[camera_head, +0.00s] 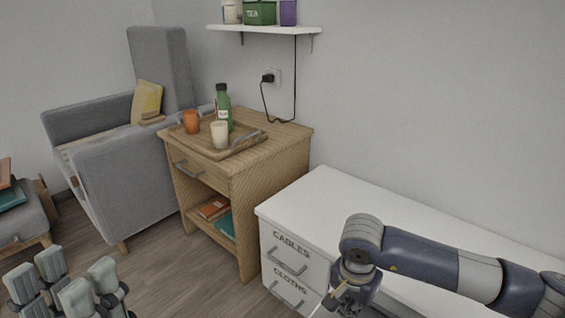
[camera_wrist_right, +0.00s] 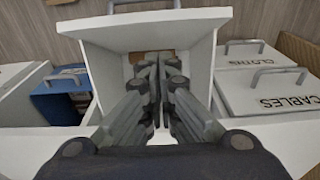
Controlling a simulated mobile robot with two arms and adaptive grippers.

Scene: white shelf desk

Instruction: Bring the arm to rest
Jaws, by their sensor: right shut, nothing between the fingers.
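My right arm reaches in from the right of the head view, over the white desk (camera_head: 330,200). Its gripper (camera_head: 340,300) is low in the picture, in front of the desk and partly cut off by the bottom edge. In the right wrist view the fingers of this gripper (camera_wrist_right: 161,75) are together and empty, in front of an open white compartment (camera_wrist_right: 108,70). My left gripper (camera_head: 72,285) is at the bottom left of the head view, above the floor. Its finger pairs are apart, with nothing seen between them.
Drawers marked CABLES (camera_head: 290,252) and CLOTHS (camera_head: 287,290) are in the desk front. A wooden cabinet (camera_head: 280,130) bears a tray with cups and a green bottle (camera_head: 224,108). A blue box (camera_wrist_right: 60,95) shows in the wrist view. The desk's visible top is bare.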

